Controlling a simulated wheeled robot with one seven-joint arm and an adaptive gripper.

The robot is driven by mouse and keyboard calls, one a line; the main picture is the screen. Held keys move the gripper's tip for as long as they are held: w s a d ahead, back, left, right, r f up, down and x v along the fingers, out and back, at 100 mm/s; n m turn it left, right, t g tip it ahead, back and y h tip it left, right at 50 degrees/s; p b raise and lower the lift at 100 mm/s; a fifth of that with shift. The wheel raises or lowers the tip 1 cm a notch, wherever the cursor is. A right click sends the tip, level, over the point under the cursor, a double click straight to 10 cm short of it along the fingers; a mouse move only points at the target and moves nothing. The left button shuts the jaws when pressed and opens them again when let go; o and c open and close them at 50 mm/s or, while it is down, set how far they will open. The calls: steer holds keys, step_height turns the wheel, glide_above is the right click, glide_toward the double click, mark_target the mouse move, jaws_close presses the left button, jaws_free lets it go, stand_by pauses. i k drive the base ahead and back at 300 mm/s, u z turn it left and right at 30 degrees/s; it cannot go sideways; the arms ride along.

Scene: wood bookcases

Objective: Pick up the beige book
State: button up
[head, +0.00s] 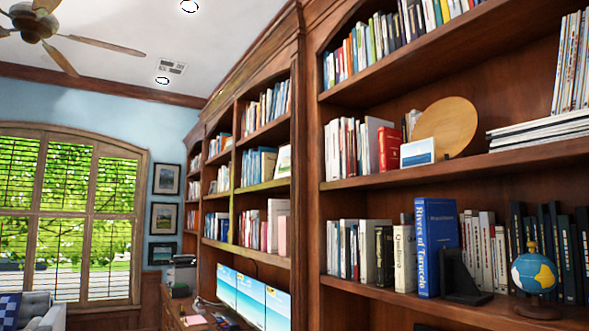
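A beige book (404,258) with dark lettering on its spine stands upright on the lower shelf of the nearest bookcase. It is between a dark book (384,256) on its left and a taller blue book (436,247) on its right. Other cream or pale books stand on the same shelf, such as one at the left (333,249), so I cannot be sure which one is meant. My gripper is not in view.
A black bookend (459,277) and a small globe (534,273) stand right of the blue book. A round wooden plate (447,127) leans on the shelf above. Monitors (251,298) stand on a desk at lower left.

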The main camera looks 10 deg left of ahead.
mark_target(269, 160)
steer(key=u, duration=1.35)
steer(key=i, duration=6.6)
steer(key=z, duration=0.7)
